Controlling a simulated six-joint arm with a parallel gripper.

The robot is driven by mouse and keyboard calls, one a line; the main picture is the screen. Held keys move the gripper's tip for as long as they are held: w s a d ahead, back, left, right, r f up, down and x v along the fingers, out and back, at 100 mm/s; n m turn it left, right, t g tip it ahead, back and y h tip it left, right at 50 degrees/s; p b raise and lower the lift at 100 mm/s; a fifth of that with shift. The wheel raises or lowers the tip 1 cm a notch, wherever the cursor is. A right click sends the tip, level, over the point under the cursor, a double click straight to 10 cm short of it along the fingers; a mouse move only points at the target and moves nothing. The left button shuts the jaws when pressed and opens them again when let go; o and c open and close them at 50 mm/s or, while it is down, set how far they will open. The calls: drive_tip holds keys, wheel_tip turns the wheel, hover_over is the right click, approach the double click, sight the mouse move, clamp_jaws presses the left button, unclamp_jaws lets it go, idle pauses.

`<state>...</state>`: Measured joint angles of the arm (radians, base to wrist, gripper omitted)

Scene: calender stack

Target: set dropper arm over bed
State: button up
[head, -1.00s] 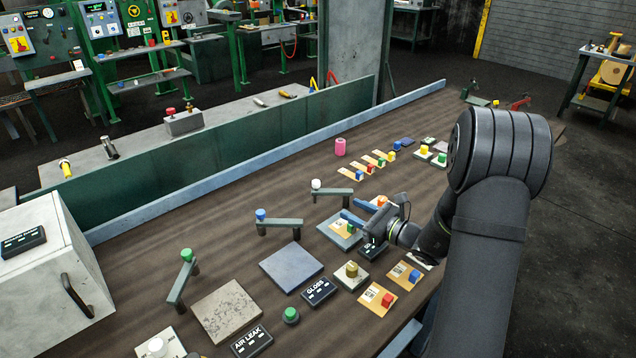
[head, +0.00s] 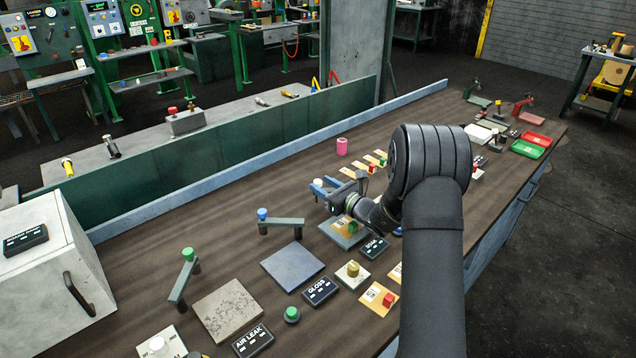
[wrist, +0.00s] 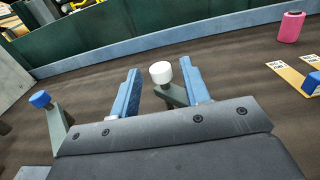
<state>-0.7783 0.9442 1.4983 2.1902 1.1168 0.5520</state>
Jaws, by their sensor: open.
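A swing arm with a white knob (head: 318,182) stands on the bench; its grey bar (wrist: 174,96) shows in the wrist view. The white knob also shows there (wrist: 161,73), between my gripper's two blue fingers. My gripper (head: 324,187) is open around the knob, with a gap on each side. A small grey-blue bed plate (head: 352,241) with an orange card lies in front, partly hidden by my gripper. A blue-knob arm (head: 281,222) stands beside a larger blue-grey plate (head: 292,266). A green-knob arm (head: 184,280) stands beside a speckled plate (head: 228,310).
A pink cylinder (head: 342,146) and several cards with coloured blocks lie behind my gripper. A GLOSS label box (head: 319,291) and an AIR LEAK label box (head: 253,341) lie in front. A blue rail (head: 230,171) edges the back.

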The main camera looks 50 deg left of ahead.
drive_tip(key=shift+a, duration=1.4)
clamp_jaws()
